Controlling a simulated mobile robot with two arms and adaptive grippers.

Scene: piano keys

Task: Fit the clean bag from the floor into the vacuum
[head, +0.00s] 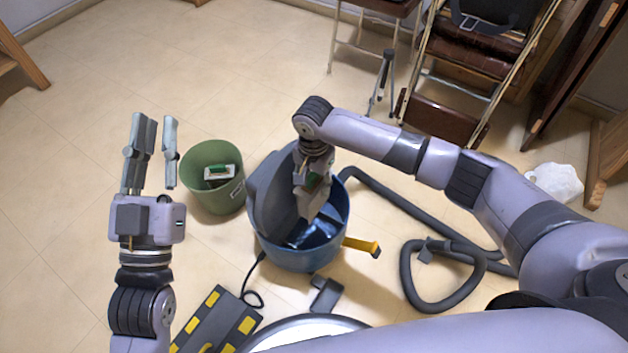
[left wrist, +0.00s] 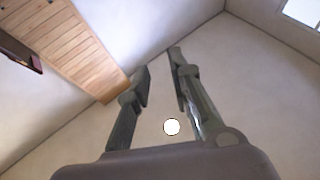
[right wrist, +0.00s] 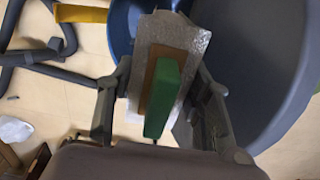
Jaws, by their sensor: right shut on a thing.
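The vacuum (head: 300,262) is a blue tub on the floor, its grey lid (head: 268,190) swung open to the left. My right gripper (head: 314,180) points down into the open tub. It is shut on a pale bag (right wrist: 188,35) with a brown card collar and a green tab (right wrist: 162,95). In the right wrist view the bag hangs between the fingers over the blue tub. Whether it touches the vacuum's inside is hidden. My left gripper (head: 153,122) is open and empty, left of the vacuum, its fingers pointing up in the left wrist view (left wrist: 160,75).
A green bin (head: 213,205) left of the vacuum holds a white item with a green part (head: 218,172). A grey hose (head: 410,285) curls on the right. A black-and-yellow toolbox (head: 215,320) lies in front. A crumpled white thing (head: 555,184) and folded chairs (head: 460,60) are further right.

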